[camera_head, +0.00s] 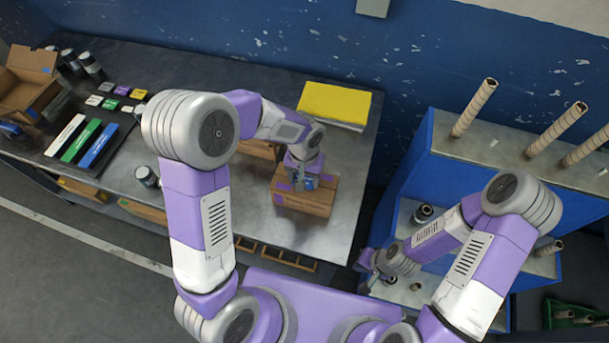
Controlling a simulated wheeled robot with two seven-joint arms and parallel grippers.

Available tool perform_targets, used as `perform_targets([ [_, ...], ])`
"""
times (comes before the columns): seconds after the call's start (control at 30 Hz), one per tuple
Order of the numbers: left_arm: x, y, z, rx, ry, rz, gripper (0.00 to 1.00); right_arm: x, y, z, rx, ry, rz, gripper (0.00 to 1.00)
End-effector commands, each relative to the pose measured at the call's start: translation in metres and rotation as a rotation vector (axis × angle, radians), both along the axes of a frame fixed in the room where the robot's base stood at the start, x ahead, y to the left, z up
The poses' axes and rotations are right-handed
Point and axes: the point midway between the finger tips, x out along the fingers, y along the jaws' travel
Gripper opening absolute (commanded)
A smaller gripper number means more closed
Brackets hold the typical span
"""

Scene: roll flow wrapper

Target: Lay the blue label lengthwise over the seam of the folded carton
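A closed brown carton (303,205) sits on the metal table, with small purple patches on it. My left gripper (306,182) points down at its top; my wrist hides much of the top, including any seam. A small bluish patch shows at these fingertips, but I cannot tell whether it is a finger or something held. A long blue strip (97,146), seemingly the blue label, lies on a black board (113,150) at the left, beside a green strip (81,140) and a white strip (65,135). My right gripper (363,271) is away from the carton, its fingers apart and empty.
A yellow-topped stack (335,104) stands behind the carton. An open box (27,78) and dark cans (90,64) are at far left; another can (147,176) is near the front edge. A blue shelf (428,172) with upright tubes (474,107) stands right.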

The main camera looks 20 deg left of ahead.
Motion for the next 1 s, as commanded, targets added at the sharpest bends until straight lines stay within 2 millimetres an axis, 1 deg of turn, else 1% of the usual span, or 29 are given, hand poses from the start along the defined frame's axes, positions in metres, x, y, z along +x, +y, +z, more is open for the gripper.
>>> perform_targets([
  [0.37, 0.000, 0.000, -0.003, 0.000, 0.000, 0.000, 0.36, 0.000, 0.000, -0.004, 0.000, 0.000, 0.000, 0.00],
  [0.4, 0.000, 0.000, -0.003, 0.000, 0.000, 0.000, 0.68, 0.000, 0.000, -0.003, 0.000, 0.000, 0.000, 0.00],
  [0.57, 0.000, 0.000, -0.003, 0.000, 0.000, 0.000, 0.93, 0.000, 0.000, -0.003, 0.000, 0.000, 0.000, 0.00],
  [0.87, 0.000, 0.000, -0.001, 0.000, -0.001, 0.000, 0.93, 0.000, 0.000, -0.002, 0.000, 0.000, 0.000, 0.00],
  [0.97, 0.001, 0.000, 0.008, 0.000, -0.002, 0.000, 0.93, 0.000, 0.000, -0.001, 0.000, 0.000, 0.000, 0.00],
  [1.0, 0.001, 0.000, 0.014, -0.001, -0.004, 0.000, 0.93, 0.000, 0.000, 0.001, 0.000, 0.000, 0.000, 0.00],
])
